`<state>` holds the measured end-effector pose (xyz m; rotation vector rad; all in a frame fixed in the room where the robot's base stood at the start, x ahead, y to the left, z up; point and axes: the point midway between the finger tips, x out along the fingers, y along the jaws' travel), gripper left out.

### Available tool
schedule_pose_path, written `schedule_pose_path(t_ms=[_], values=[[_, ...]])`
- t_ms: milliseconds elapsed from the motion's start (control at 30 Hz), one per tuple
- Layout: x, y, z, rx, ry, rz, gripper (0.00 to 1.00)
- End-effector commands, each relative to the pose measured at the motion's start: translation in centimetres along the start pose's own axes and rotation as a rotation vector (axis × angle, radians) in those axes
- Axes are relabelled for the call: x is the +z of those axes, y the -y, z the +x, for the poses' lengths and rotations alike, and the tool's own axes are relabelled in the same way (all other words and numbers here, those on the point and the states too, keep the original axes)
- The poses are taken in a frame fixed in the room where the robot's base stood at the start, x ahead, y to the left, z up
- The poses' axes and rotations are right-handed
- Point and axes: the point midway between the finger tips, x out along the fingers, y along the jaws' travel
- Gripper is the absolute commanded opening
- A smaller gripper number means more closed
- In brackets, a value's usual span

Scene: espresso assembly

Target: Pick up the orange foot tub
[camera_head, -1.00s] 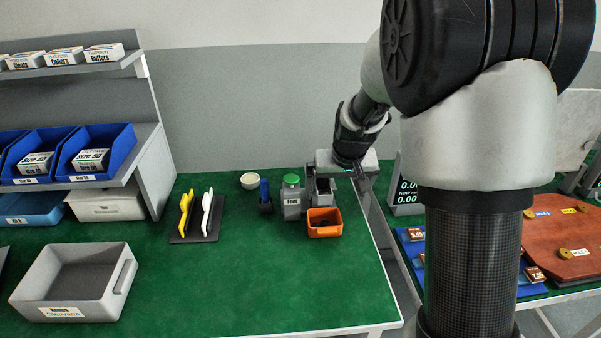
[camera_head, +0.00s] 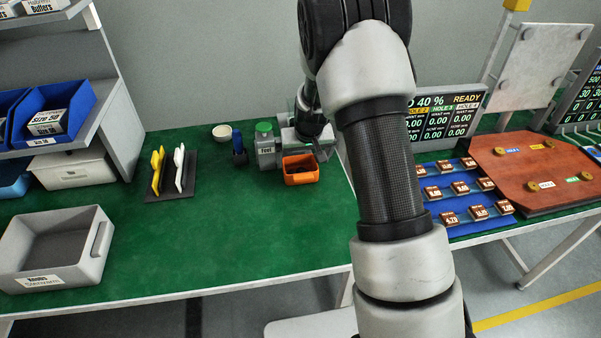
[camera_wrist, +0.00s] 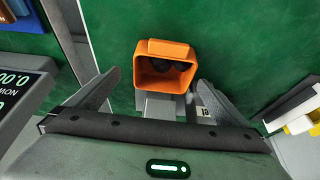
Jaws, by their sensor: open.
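The orange foot tub (camera_head: 300,177) stands on the green table top near its right edge, with small dark pieces inside. In the wrist view the tub (camera_wrist: 165,48) is ahead of my gripper (camera_wrist: 160,77), its open mouth facing the camera. The two grey fingers are spread wide, one on each side of the tub's near end, with a gap on both sides and nothing held. In the head view my gripper (camera_head: 318,150) is just behind and right of the tub, partly hidden by my arm.
A grey jar with a green lid (camera_head: 265,147) labelled Foot stands left of the tub, beside a dark blue item (camera_head: 238,148) and a white bowl (camera_head: 222,131). Yellow and white tools lie on a dark stand (camera_head: 172,183).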

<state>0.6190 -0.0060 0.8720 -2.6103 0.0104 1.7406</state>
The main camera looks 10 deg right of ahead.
Motion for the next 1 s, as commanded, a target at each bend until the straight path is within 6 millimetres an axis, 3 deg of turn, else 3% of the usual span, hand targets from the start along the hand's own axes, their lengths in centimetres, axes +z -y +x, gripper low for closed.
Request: schedule_pose_path(t_ms=[300, 567, 967, 1000], values=[[0.5, 0.5, 4.4, 0.0, 0.003, -0.001, 1.0], [0.5, 0.6, 4.7, -0.001, 0.002, 0.0, 1.0], [0.5, 0.6, 4.6, 0.0, 0.001, -0.001, 0.36], [0.5, 0.6, 4.6, 0.0, 0.001, -0.001, 0.35]])
